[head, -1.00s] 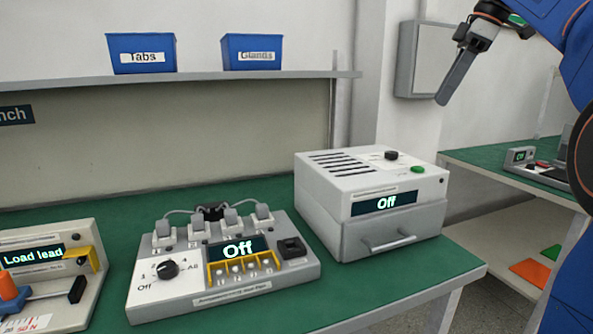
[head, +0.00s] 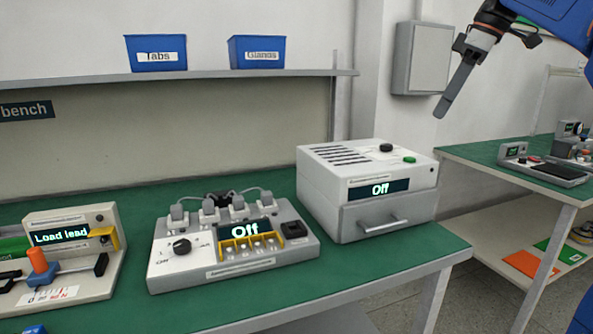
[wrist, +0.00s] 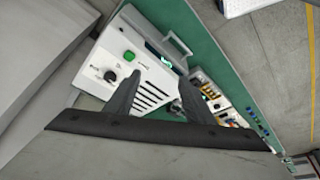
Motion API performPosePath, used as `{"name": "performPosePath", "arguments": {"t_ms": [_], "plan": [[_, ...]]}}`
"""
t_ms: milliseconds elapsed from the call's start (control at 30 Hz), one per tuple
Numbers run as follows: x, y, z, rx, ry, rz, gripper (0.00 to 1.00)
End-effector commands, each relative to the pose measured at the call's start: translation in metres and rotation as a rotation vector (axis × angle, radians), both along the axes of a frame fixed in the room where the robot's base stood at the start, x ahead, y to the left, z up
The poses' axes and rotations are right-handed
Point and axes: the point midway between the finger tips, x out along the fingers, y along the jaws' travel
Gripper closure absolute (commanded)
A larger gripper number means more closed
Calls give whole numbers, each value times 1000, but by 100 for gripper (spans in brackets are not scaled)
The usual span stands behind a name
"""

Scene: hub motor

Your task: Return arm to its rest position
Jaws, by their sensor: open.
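My gripper (head: 441,110) is at the upper right of the head view, pointing down and to the left, held in the air above and to the right of the white box with the drawer (head: 365,194). In the wrist view its two dark fingers (wrist: 158,95) are apart with nothing between them, and the white box (wrist: 128,72) lies below, seen from above. Part of my blue arm (head: 565,20) shows at the top right corner of the head view.
A grey wall cabinet (head: 421,58) is close behind my gripper. The green bench (head: 345,273) carries a device reading "Off" (head: 190,262) and a tester reading "Load lead" (head: 72,255). A shelf (head: 205,76) holds blue Tabs (head: 156,65) and Glands (head: 257,65) bins. A second bench (head: 480,157) stands right.

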Motion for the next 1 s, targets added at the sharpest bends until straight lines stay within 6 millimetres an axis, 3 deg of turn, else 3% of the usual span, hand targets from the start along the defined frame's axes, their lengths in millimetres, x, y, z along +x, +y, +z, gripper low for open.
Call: {"name": "performPosePath", "arguments": {"t_ms": [167, 367, 667, 1000], "plan": [[-20, 10, -21, -7, 14, -95, 51], [-56, 24, -66, -20, 31, -266, 51], [-126, 38, -162, -37, 33, -550, 51], [-210, 42, -291, -32, -4, -825, 51]]}}
